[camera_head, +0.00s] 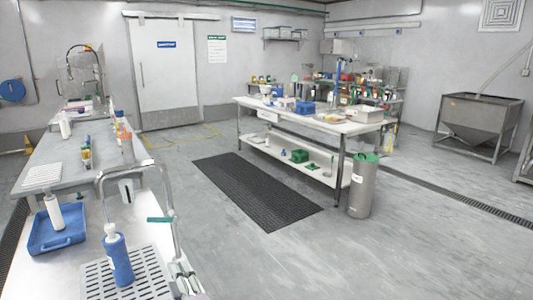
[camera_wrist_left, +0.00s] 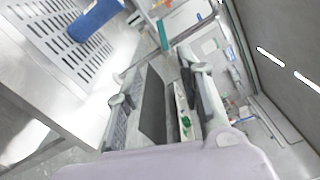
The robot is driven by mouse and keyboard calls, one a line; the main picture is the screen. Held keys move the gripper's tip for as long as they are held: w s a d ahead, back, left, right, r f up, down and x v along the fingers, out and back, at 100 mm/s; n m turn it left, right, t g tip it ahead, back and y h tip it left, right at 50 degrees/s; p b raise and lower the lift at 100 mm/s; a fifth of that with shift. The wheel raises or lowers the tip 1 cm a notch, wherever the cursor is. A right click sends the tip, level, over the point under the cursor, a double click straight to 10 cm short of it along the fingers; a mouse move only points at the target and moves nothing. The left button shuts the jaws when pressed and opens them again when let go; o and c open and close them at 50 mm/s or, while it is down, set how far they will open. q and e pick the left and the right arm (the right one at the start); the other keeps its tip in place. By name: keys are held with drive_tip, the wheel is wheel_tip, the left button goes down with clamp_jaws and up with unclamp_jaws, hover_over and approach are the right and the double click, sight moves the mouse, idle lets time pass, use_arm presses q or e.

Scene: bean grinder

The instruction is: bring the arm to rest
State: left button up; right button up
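My left gripper (camera_head: 182,272) is at the bottom of the head view, just right of the sink-side counter. In the left wrist view its two fingers (camera_wrist_left: 160,75) stand apart with nothing between them; the floor and a dark mat show through the gap. A blue bottle (camera_head: 118,262) with a white top stands on a slotted metal drain tray (camera_head: 150,283) left of the gripper. The bottle also shows in the left wrist view (camera_wrist_left: 95,18). My right gripper is not in view.
A silver faucet (camera_head: 168,185) with a teal lever arches close to the gripper. A blue tray (camera_head: 72,238) sits on the left counter. A black mat (camera_head: 255,190) lies on open floor. A loaded worktable (camera_head: 300,122) and a grey bin (camera_head: 360,195) stand beyond.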

use_arm(q)
wheel_tip(320, 180, down, 28)
drive_tip(key=s+g+h+p, duration=0.1)
drive_tip(key=g+h, duration=0.4)
drive_tip(key=s+f+n+g+h+p, duration=0.15)
drive_tip(key=s+f, duration=0.45)
drive_tip(key=f, duration=0.6)
drive_tip(key=s+a+f+n+g+h, duration=0.2)
drive_tip(key=s+f+n+g, duration=0.2)
drive_tip(key=s+f, duration=0.95)
drive_tip(key=s+a+f+n+g, duration=0.1)
drive_tip(key=s+f+n, duration=0.1)
drive_tip(key=s, duration=0.6)
drive_tip(key=s+f+n+g+h+p, duration=0.1)
drive_tip(key=s+f+n, duration=0.1)
drive_tip(key=s, duration=0.7)
drive_tip(key=s+a+f+n+g, duration=0.1)
drive_tip(key=s+f+n, duration=0.2)
drive_tip(key=s, duration=0.6)
drive_tip(key=shift+a, duration=0.3)
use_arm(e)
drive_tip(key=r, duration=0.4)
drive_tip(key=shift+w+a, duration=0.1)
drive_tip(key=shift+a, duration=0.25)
use_arm(q)
drive_tip(key=shift+f+n+g+h, duration=0.1)
drive_tip(key=shift+n+g+h, duration=0.15)
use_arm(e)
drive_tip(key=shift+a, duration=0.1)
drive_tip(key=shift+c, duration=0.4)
